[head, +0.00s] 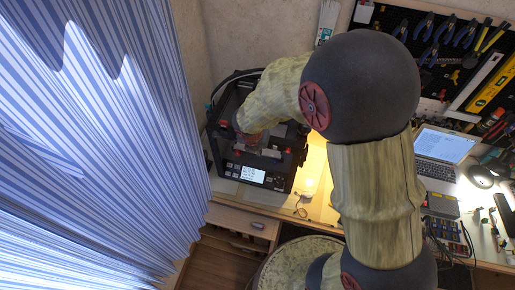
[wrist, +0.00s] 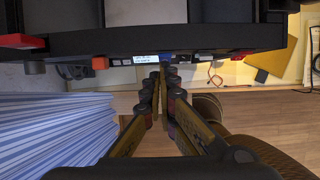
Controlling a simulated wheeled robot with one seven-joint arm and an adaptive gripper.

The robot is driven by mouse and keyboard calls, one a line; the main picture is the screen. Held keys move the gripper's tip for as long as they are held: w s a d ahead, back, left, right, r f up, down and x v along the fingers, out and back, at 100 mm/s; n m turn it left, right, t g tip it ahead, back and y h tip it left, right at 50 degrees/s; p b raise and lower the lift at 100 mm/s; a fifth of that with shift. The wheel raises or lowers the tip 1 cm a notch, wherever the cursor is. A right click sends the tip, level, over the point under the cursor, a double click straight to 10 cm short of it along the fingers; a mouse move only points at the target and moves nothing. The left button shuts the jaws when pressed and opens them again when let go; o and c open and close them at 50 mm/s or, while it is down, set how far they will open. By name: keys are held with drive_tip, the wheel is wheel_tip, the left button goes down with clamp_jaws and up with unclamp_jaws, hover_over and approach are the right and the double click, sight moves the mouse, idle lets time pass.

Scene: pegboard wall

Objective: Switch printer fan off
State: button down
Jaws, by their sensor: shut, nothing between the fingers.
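The black 3D printer (head: 279,180) stands on the bench in the head view, with a lit screen (head: 253,174) and small buttons on its front panel. In the wrist view the printer's dark frame (wrist: 200,38) crosses the top, with the screen (wrist: 146,59) and a red-orange part (wrist: 100,62) beneath it. My gripper (wrist: 162,72) is shut and empty, its fingertips close below the panel beside the screen. I cannot tell whether they touch it. In the head view my arm hides the gripper and part of the printer. I cannot make out which control is the fan switch.
A striped curtain (head: 95,140) hangs close on the left. A laptop (head: 442,150) and a desk lamp (head: 481,176) are farther right, below a pegboard of tools (head: 440,40). A round stool (head: 290,265) stands in front.

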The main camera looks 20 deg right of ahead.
drive_tip(key=f+t+b, duration=0.1)
drive_tip(key=b, duration=0.4)
drive_tip(key=shift+w+f+h, duration=0.1)
drive_tip(key=shift+f+h, duration=0.05)
drive_tip(key=shift+h, duration=0.25)
drive_tip(key=t+b, duration=0.1)
drive_tip(key=b, duration=0.7)
drive_tip(key=shift+f+h, duration=0.15)
drive_tip(key=shift+h, duration=0.25)
drive_tip(key=shift+t+h+b, duration=0.3)
drive_tip(key=shift+t+b, duration=0.4)
drive_tip(key=shift+b, duration=0.45)
drive_tip(key=shift+p, duration=0.4)
drive_tip(key=shift+r+p, duration=0.8)
drive_tip(key=shift+r, duration=0.15)
